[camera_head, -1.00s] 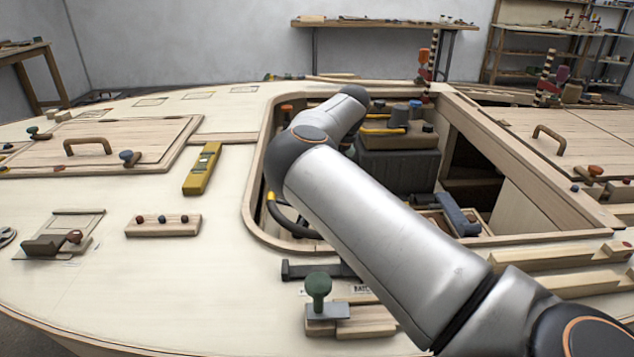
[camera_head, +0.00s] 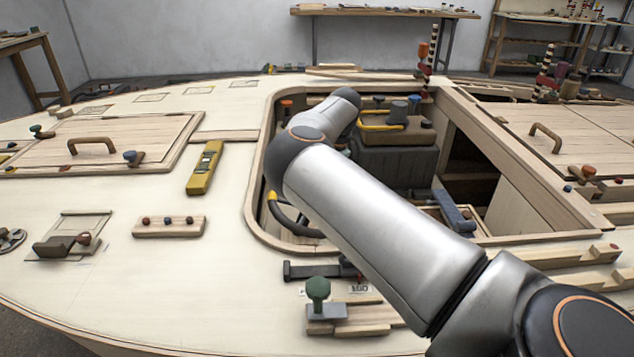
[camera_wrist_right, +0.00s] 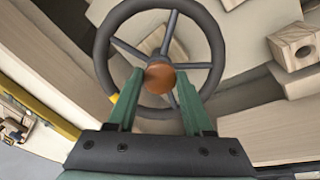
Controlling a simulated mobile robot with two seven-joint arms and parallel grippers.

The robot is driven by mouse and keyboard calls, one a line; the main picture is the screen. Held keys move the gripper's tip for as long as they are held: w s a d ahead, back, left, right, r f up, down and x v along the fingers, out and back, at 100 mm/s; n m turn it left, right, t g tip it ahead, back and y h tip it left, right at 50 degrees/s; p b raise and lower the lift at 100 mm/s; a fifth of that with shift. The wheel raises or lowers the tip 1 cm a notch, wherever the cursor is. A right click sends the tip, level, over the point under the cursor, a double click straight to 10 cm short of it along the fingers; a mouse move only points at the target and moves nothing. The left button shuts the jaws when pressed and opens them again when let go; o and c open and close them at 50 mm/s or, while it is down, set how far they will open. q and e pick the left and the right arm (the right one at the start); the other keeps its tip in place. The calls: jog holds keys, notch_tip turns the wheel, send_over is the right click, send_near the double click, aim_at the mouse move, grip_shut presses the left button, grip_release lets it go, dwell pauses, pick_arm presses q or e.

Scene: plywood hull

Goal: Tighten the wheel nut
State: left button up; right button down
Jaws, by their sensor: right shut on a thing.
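The wheel nut (camera_wrist_right: 159,78) is a round, copper-brown knob at the hub of a dark steering wheel (camera_wrist_right: 103,46) with several metal spokes. My right gripper (camera_wrist_right: 159,76) has its two green fingers on either side of the nut and is shut on it. In the head view my right arm reaches into the open hatch, where part of the wheel's dark rim (camera_head: 292,224) shows with a yellow mark. The arm hides my right gripper and the nut there. My left gripper is in neither view.
The hatch's raised wooden frame (camera_head: 256,190) surrounds the arm. A dark box (camera_head: 398,168) stands inside the hatch. A yellow level (camera_head: 205,168) and a peg block (camera_head: 168,226) lie on the deck to the left. A green-knobbed clamp (camera_head: 318,290) stands in front.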

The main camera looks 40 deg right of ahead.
jog(key=m, duration=0.2)
jog(key=m+p, duration=0.1)
jog(key=m, duration=0.1)
jog(key=shift+d+r+m, duration=0.1)
jog(key=shift+r+m, duration=0.1)
jog(key=shift+m, duration=0.1)
jog(key=shift+m+p, duration=0.3)
jog(key=shift+m, duration=0.2)
jog(key=m+p, duration=0.1)
jog(key=m, duration=0.4)
jog(key=shift+g, duration=0.4)
jog(key=m, duration=0.6)
jog(key=shift+m+y, duration=0.3)
jog(key=shift+y, duration=0.1)
jog(key=m, duration=0.5)
jog(key=shift+p, duration=0.3)
jog(key=m, duration=0.3)
jog(key=shift+m+y, duration=0.3)
jog(key=shift+m, duration=0.1)
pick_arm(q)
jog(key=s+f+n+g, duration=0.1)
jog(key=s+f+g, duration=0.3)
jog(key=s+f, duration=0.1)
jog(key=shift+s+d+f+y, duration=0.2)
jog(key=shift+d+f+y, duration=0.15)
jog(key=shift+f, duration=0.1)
pick_arm(e)
jog(key=shift+m, duration=1.4)
